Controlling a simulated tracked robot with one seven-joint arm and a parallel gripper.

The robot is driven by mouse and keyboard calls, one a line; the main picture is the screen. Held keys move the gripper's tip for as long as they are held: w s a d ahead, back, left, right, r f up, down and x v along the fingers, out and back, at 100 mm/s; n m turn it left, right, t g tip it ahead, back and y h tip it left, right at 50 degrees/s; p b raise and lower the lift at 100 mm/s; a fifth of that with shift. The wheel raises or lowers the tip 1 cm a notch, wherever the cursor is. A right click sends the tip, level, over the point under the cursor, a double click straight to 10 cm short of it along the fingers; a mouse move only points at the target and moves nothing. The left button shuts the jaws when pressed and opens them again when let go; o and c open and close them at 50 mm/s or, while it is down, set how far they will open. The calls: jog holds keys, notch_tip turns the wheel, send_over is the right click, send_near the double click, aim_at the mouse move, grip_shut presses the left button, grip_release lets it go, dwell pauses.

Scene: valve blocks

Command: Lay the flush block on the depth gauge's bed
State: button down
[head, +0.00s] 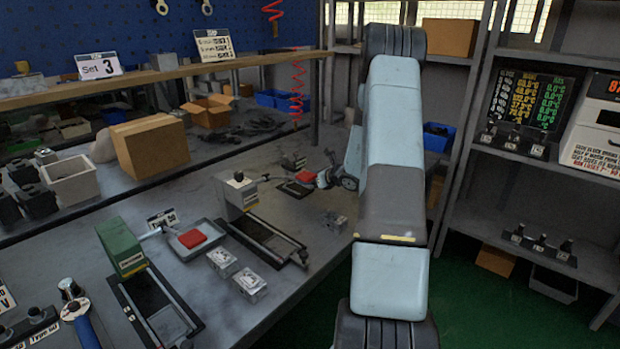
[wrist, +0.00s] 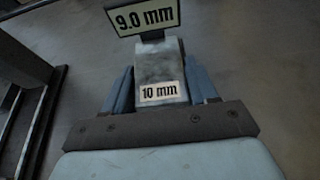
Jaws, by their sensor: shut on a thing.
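In the wrist view my gripper (wrist: 158,72) has its two blue fingers closed on a grey metal block (wrist: 157,58) with a white "10 mm" label. A "9.0 mm" plate (wrist: 145,17) shows just beyond the block; I cannot tell whether it is attached. In the head view my arm reaches over the bench, and the held block is not clear there. A grey box-like device with a long black bed (head: 262,235) stands mid-bench, and a green one with a black bed (head: 160,308) stands nearer. I cannot tell which is the depth gauge.
Two labelled metal blocks (head: 249,283) sit between the two devices. A tray with a red pad (head: 192,238) lies behind them, and another red pad (head: 304,177) lies farther back. Dark rails (wrist: 35,130) edge the wrist view's left. A cardboard box (head: 150,145) stands at the back left.

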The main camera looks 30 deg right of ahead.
aim_at(309, 187)
jog(key=shift+w+a+f, duration=0.15)
jog(key=shift+a+f, duration=0.05)
jog(key=shift+f, duration=0.25)
jog(key=shift+w+a+f, duration=0.1)
jog(key=shift+a+f, duration=0.05)
jog(key=shift+f, duration=0.3)
jog(key=shift+s+d+f, duration=0.1)
jog(key=shift+d+f, duration=0.15)
jog(key=shift+f, duration=0.8)
jog(key=shift+f, duration=0.1)
jog(key=shift+c, duration=1.2)
grip_release()
jog(key=shift+s, duration=0.1)
jog(key=v, duration=1.3)
jog(key=shift+s+d, duration=0.1)
jog(key=shift+s, duration=0.2)
